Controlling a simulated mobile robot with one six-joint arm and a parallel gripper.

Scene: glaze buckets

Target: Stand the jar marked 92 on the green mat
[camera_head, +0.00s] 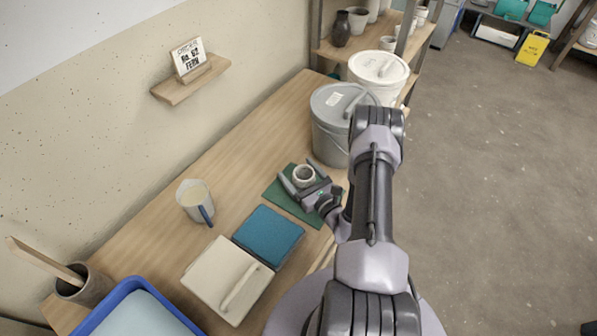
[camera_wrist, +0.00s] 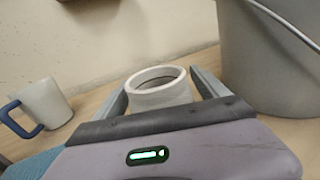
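A small pale round jar (camera_head: 304,175) with an open top stands upright on the green mat (camera_head: 280,200) on the wooden bench. It also shows in the wrist view (camera_wrist: 160,92); no number is readable on it. My gripper (camera_head: 305,180) is low over the mat, with one finger on each side of the jar. In the wrist view the fingers (camera_wrist: 162,90) are spread wide, with slight gaps beside the jar. The jar's lower part is hidden behind the gripper body.
A grey lidded bucket (camera_head: 329,137) stands close behind the mat, a white bucket (camera_head: 379,79) beyond it. A mug with a blue handle (camera_head: 194,203) is to the left. A blue cloth (camera_head: 268,237), a cream lid (camera_head: 227,280) and a blue tray (camera_head: 90,322) lie nearer.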

